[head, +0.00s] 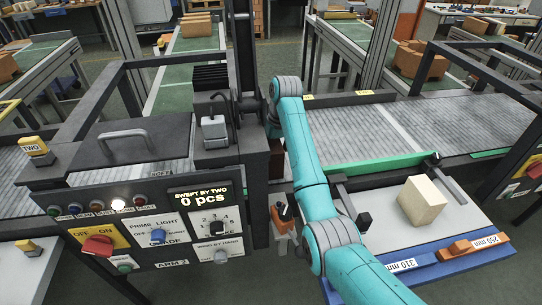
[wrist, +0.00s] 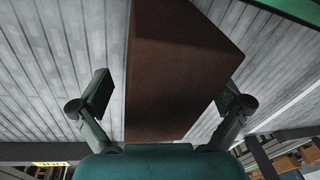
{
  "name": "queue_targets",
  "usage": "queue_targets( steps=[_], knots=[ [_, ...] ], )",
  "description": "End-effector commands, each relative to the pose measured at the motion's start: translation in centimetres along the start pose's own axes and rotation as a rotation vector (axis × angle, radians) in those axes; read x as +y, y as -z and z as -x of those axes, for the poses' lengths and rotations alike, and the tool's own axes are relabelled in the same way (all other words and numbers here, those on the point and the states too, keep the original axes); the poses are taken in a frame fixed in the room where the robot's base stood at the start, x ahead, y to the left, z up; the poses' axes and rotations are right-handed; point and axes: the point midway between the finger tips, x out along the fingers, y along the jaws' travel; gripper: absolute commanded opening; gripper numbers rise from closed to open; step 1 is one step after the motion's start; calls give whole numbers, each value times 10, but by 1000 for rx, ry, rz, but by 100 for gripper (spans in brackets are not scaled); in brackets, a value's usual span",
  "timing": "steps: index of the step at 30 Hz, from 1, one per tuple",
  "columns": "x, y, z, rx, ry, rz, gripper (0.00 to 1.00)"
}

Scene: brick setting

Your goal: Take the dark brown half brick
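The dark brown half brick (wrist: 180,75) fills the middle of the wrist view, close to the camera, on the grey slatted conveyor. My gripper (wrist: 165,103) is open, with one finger on each side of the brick. A narrow gap shows between the left finger and the brick. On the right the finger is near the brick's side, and I cannot tell whether it touches. In the head view my teal arm reaches back to the conveyor, and my gripper is hidden there. A small dark brown patch (head: 276,158) beside the black machine may be this brick.
A pale cream brick (head: 423,201) sits on the white table at the right, near a green bar (head: 375,160). The black machine with its control panel (head: 150,235) stands close left of my arm. The conveyor (head: 440,120) is clear to the right.

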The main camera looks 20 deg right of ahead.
Motion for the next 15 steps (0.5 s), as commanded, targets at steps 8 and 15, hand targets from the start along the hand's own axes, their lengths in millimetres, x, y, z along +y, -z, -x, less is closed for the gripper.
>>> queue_targets(
  steps=[8,15],
  knots=[
    [0,0,0,0,0,0,38],
    [0,-1,-2,-3,1,0,0]
  ],
)
